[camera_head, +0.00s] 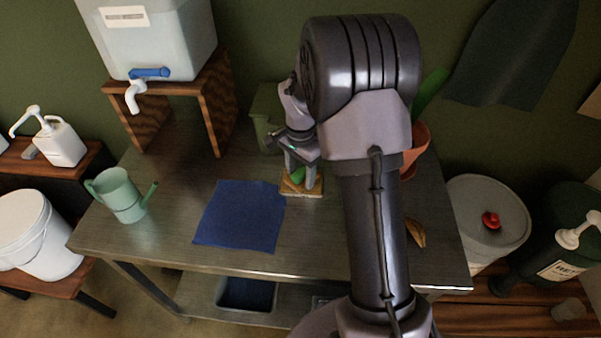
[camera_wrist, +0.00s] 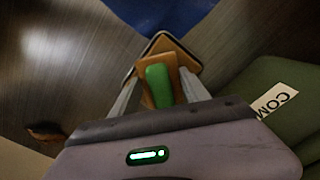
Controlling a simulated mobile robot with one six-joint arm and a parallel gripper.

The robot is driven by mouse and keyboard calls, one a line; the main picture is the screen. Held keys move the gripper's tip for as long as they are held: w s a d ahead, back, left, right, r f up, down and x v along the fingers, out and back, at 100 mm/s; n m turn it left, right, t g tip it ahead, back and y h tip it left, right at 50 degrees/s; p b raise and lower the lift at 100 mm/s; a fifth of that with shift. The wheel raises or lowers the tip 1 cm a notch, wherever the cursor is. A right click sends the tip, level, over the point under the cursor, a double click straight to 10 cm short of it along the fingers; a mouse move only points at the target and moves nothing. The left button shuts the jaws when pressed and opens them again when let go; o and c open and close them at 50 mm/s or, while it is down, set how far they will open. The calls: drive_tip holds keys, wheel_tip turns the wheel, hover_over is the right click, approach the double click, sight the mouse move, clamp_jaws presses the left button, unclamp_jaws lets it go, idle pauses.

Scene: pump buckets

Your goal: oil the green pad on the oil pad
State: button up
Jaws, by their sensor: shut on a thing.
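The green pad (camera_wrist: 158,86) is a small green block on a tan backing, held between the two fingers of my gripper (camera_wrist: 160,92). In the head view the green pad (camera_head: 297,174) shows between the fingers of my gripper (camera_head: 301,182). Below it lies the oil pad (camera_head: 302,189), a flat tan square with a pale rim on the metal table; it also shows in the wrist view (camera_wrist: 165,44). The held pad is over the oil pad, at or very near its surface; I cannot tell whether they touch.
A blue cloth (camera_head: 240,215) lies left of the oil pad. A green watering can (camera_head: 120,195) stands at the table's left. A green bin (camera_head: 266,118) is behind my gripper, a potted plant (camera_head: 417,140) to the right. A water tank (camera_head: 150,35) stands on a wooden stand.

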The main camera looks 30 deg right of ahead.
sight(301, 171)
idle(0.4)
wheel_tip(301, 171, up, 7)
drive_tip(key=p, duration=0.5)
drive_tip(key=shift+f, duration=0.1)
idle(0.3)
